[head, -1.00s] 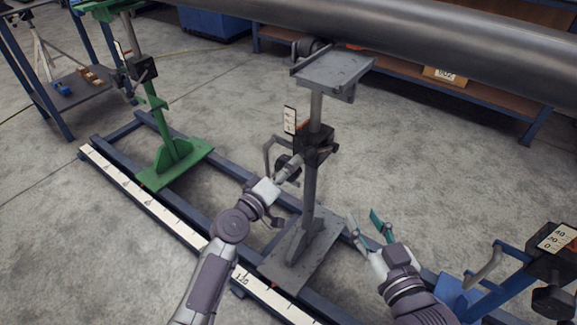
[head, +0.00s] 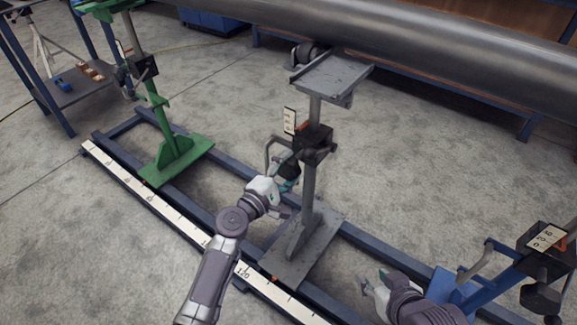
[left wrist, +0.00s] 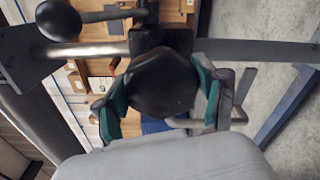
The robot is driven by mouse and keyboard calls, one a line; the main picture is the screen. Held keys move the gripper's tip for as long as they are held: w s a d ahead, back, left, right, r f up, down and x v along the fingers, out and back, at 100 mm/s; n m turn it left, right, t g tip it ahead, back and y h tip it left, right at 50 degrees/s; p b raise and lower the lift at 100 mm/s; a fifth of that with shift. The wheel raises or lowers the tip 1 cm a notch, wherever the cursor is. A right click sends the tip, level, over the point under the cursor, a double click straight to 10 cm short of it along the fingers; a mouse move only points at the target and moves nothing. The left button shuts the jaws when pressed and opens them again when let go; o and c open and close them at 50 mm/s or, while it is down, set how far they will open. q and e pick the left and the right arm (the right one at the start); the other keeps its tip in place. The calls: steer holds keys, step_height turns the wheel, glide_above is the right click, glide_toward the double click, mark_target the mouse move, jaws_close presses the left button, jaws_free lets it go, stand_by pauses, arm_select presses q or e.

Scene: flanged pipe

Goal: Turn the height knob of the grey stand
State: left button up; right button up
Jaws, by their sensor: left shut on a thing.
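The grey stand (head: 309,195) stands upright on the blue rails in the middle of the head view, with a flat top plate (head: 331,75). Its black clamp block (head: 313,142) sits partway up the post. The black height knob (left wrist: 163,83) fills the middle of the left wrist view, in front of the block. My left gripper (head: 288,178) is at the knob on the block's left side. Its teal fingers (left wrist: 160,100) lie on both sides of the knob and are shut on it. My right gripper (head: 371,292) is low, right of the stand's base, its fingers partly hidden by its own wrist.
A green stand (head: 172,150) is to the left and a blue stand (head: 480,280) to the right on the same rails. A large grey pipe (head: 450,50) runs across the top behind the grey stand. A white scale (head: 150,200) lines the front rail.

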arm_select(q)
steer(key=shift+a+n, duration=0.1)
steer(key=shift+n, duration=0.2)
stand_by(0.4)
steer(key=o, duration=1.1)
steer(key=shift+o, duration=0.2)
steer(key=v, duration=1.2)
